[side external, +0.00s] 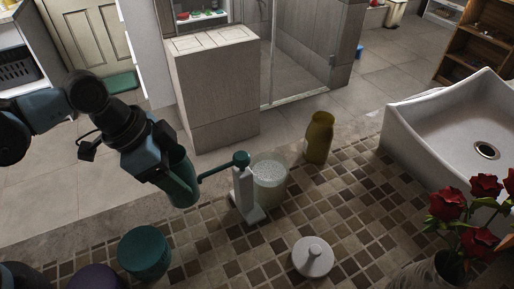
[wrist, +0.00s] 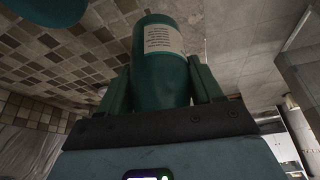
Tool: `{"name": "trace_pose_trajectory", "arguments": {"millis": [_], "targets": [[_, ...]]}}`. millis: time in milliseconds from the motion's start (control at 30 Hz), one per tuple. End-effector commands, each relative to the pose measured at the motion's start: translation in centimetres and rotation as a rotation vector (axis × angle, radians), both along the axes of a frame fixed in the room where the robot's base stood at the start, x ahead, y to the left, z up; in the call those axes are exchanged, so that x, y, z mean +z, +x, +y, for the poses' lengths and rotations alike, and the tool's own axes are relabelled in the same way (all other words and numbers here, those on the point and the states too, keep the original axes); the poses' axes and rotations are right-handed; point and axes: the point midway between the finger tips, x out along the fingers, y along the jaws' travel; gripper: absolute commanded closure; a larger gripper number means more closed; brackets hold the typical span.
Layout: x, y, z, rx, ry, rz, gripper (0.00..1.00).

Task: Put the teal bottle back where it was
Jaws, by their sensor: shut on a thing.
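The teal bottle (side external: 182,186) is held in my gripper (side external: 170,162) above the left part of the tiled counter. In the wrist view the bottle (wrist: 162,75) sits between the two fingers (wrist: 162,88), with a pale printed label facing the camera. My gripper is shut on it. In the side view the bottle is tilted and partly hidden by my gripper. I cannot tell how far its lower end is from the counter.
A white stand with a teal arm (side external: 245,190) and a whitish cup (side external: 270,180) are right of the bottle. An olive bottle (side external: 319,138) stands behind. A teal jar (side external: 144,253), purple object (side external: 97,279) and white lid (side external: 313,257) are in front. A sink (side external: 455,130) and roses (side external: 470,205) are right.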

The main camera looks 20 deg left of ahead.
Motion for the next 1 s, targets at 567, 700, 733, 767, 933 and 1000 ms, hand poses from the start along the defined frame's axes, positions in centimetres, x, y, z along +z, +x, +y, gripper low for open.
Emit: {"name": "trace_pose_trajectory", "arguments": {"millis": [567, 700, 733, 767, 933, 1000], "targets": [[-4.1, 0.3, 0.1, 0.001, 0.0, 0.0, 0.76], [-4.2, 0.3, 0.1, 0.001, 0.0, 0.0, 0.76], [-4.2, 0.3, 0.1, 0.001, 0.0, 0.0, 0.76], [-4.2, 0.3, 0.1, 0.001, 0.0, 0.0, 0.76], [-4.4, 0.3, 0.1, 0.001, 0.0, 0.0, 0.76], [-4.5, 0.3, 0.1, 0.001, 0.0, 0.0, 0.32]]}}
